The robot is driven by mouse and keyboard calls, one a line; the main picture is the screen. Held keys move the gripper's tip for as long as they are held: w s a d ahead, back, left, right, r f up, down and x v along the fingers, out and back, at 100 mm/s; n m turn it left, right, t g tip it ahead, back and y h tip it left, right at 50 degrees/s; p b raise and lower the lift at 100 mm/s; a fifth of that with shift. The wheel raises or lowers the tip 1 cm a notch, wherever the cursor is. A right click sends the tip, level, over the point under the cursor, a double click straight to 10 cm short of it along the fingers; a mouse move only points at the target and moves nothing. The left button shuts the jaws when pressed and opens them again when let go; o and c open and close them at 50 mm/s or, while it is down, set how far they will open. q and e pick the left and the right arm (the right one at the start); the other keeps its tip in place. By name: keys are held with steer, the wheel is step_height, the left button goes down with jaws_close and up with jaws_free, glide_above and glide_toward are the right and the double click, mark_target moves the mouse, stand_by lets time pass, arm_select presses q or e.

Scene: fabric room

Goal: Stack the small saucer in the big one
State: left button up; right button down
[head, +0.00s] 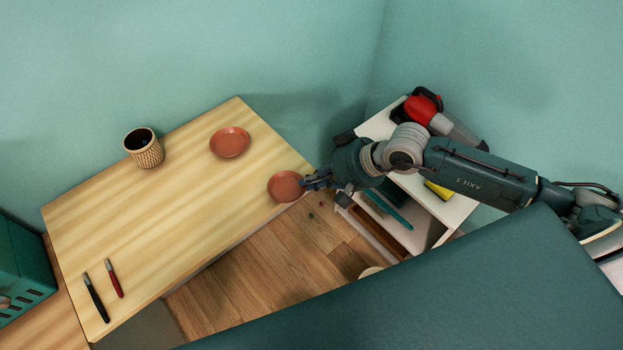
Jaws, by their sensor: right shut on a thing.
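The big saucer (229,142), reddish-brown and round, lies on the wooden table (165,220) toward its back right. The small saucer (284,186), the same colour, is at the table's right corner. My right gripper (308,184) comes in from the right and is shut on the small saucer's right rim. I cannot tell whether the small saucer touches the tabletop or is slightly above it. The two saucers are apart, with bare wood between them. My left gripper is not in view.
A patterned cup (144,149) stands left of the big saucer. A teal crate (20,268) is at far left. A white shelf (447,209) holds a red handheld vacuum (424,107).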

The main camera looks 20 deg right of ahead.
steer(key=shift+f+b, duration=0.35)
steer(key=shift+b, duration=0.25)
steer(key=c, duration=1.9)
jaws_free()
steer(key=shift+r, duration=0.1)
